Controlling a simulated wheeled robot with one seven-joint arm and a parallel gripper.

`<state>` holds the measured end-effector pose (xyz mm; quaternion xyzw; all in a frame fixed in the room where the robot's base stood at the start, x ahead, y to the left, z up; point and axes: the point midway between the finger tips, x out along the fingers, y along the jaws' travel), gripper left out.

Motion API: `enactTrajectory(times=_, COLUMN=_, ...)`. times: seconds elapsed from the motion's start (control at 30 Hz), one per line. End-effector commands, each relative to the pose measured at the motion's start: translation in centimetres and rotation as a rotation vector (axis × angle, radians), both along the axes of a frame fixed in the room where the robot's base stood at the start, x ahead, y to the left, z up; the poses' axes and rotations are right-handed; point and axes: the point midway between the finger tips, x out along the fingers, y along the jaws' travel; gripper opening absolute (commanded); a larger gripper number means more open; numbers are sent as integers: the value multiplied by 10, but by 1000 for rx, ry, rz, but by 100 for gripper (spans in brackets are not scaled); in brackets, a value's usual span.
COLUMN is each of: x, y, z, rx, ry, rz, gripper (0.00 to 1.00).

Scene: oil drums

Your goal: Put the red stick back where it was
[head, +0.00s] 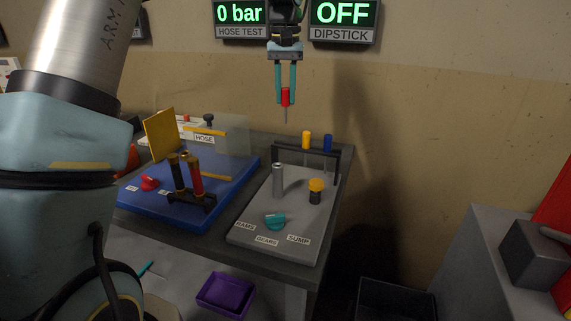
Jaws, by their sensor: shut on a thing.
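The red stick (285,97) has a red handle and a thin grey rod that points down. My gripper (286,88) is shut on the red handle and holds the stick upright, above the far end of the grey panel. A dark rack (308,150) stands at the back of the grey panel (260,225). A yellow-topped stick (306,140) and a blue-topped stick (327,143) stand in the rack. To their left, the rack's bar shows no stick in it. The red stick's tip is apart from the rack.
A grey cylinder (278,180), a yellow-topped knob (316,190) and a teal knob (274,221) stand on the grey panel. A blue panel (222,185) with a clear screen (234,135) is to the left. Displays on the wall (430,130) read "0 bar" and "OFF". A purple tray (225,293) is below.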

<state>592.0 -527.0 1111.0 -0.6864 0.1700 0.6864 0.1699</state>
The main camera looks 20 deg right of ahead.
Motion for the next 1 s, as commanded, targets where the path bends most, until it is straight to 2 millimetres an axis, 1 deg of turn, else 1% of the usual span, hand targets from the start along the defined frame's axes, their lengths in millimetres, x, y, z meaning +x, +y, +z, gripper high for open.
enactTrajectory(times=0.2, x=0, y=0, z=-36, rx=5, ry=4, rz=-6, gripper=0)
enactTrajectory(times=0.3, x=0, y=0, z=-50, rx=2, ry=2, rz=-6, gripper=0)
enactTrajectory(times=0.47, x=0, y=0, z=-65, rx=2, ry=2, rz=-6, gripper=0)
enactTrajectory(times=0.63, x=0, y=0, z=-88, rx=2, ry=2, rz=-5, gripper=0)
enactTrajectory(times=0.77, x=0, y=0, z=-96, rx=0, ry=0, rz=-5, gripper=0)
enactTrajectory(times=1.0, x=0, y=0, z=-97, rx=0, ry=0, rz=-5, gripper=0)
